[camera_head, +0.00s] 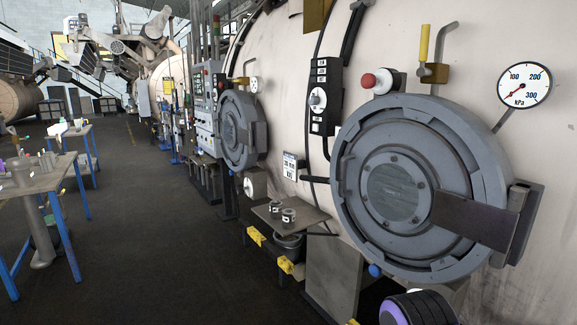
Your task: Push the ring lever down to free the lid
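A large round grey lid (391,192) with a bolted centre closes the near port of the pale vessel, inside a thick grey ring (480,150). A broad dark arm (468,217) crosses from the lid's centre to a bracket at the right. A black bar (318,180) sticks out level toward the left from beside the ring's left edge; it may be the ring lever, but I cannot tell for sure.
A yellow-handled valve (424,42), a red knob (369,80) and a pressure gauge (524,85) sit above the lid. A small shelf (305,216) stands below left. A second round lid (233,130) is farther back. The dark floor (160,240) is clear left of the vessel.

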